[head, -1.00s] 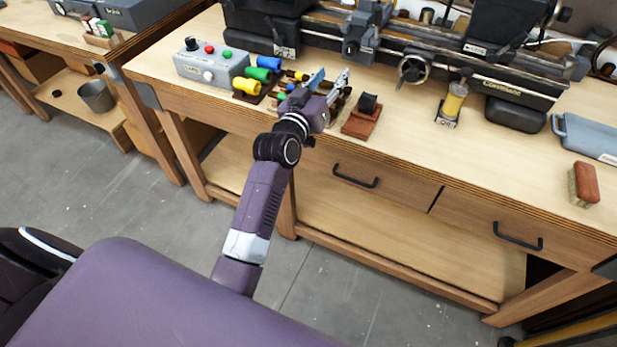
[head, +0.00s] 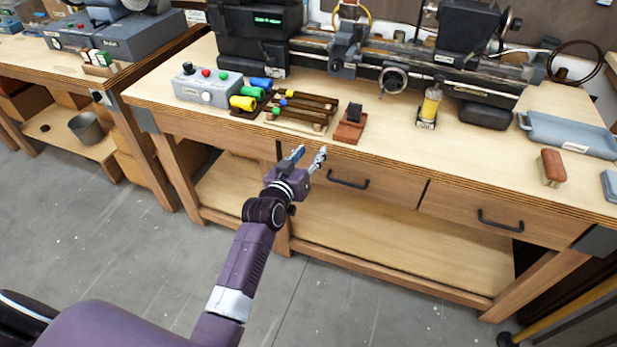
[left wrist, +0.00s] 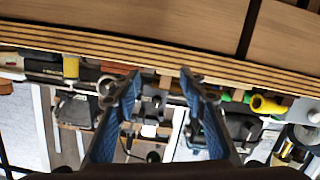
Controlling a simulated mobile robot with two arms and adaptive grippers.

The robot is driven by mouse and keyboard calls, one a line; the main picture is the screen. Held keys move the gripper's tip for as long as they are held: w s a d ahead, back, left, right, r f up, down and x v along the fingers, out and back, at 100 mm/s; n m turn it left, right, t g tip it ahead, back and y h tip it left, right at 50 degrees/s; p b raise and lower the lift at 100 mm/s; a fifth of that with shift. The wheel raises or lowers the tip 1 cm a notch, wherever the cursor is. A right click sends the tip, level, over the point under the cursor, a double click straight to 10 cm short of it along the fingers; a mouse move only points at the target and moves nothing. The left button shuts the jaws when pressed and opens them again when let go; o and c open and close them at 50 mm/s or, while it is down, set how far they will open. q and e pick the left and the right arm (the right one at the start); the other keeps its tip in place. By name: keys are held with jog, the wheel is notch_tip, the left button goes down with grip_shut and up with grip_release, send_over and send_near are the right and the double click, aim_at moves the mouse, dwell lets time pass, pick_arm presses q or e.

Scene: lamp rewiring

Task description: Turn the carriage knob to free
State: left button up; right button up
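The lathe (head: 330,62) stands along the back of the workbench. Its carriage (head: 345,50) carries a round handwheel (head: 393,80) on the front. A carriage knob is too small to make out with certainty, so I cannot tell its setting. My left gripper (head: 309,154) is in front of the bench's front edge, near the drawers, well short of the lathe. Its two fingers are spread and empty; the left wrist view also shows the gap between the blue finger pads (left wrist: 160,88). My right gripper is not in view.
A grey control box (head: 207,86) with a black knob and coloured buttons sits at the bench's left. Coloured spools (head: 245,102), a rack of tools (head: 302,110), a red-brown block stand (head: 349,130) and a yellow oiler (head: 430,106) stand between bench edge and lathe. A blue-grey tray (head: 570,135) is at right.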

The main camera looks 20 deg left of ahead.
pick_arm(q)
notch_tip(320, 180, down, 6)
jog(key=s+g, duration=0.1)
jog(key=shift+s+d, duration=0.3)
jog(key=shift+s, duration=0.1)
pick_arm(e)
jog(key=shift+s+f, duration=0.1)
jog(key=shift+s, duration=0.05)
pick_arm(q)
jog(key=s+f+m+g, duration=0.1)
jog(key=s+f+g, duration=0.1)
jog(key=s+f, duration=0.75)
jog(key=s+d+f+m+g, duration=0.1)
jog(key=s+f+g, duration=0.35)
jog(key=f, duration=0.85)
jog(key=s+f+g, duration=0.1)
jog(key=s+f, duration=0.9)
jog(key=f, duration=0.1)
jog(key=s+a+f+g, duration=0.1)
jog(key=s+f, duration=0.3)
jog(key=s, duration=0.7)
jog(key=s+a+f+m+g, duration=0.1)
jog(key=s+f+g, duration=0.2)
jog(key=s, duration=0.9)
jog(key=s+a+f+m+g, duration=0.1)
jog(key=s+f+g, duration=0.1)
jog(key=s+f, duration=0.4)
jog(key=s, duration=0.5)
jog(key=shift+s+a+f+y, duration=0.35)
jog(key=shift+s+y, duration=0.05)
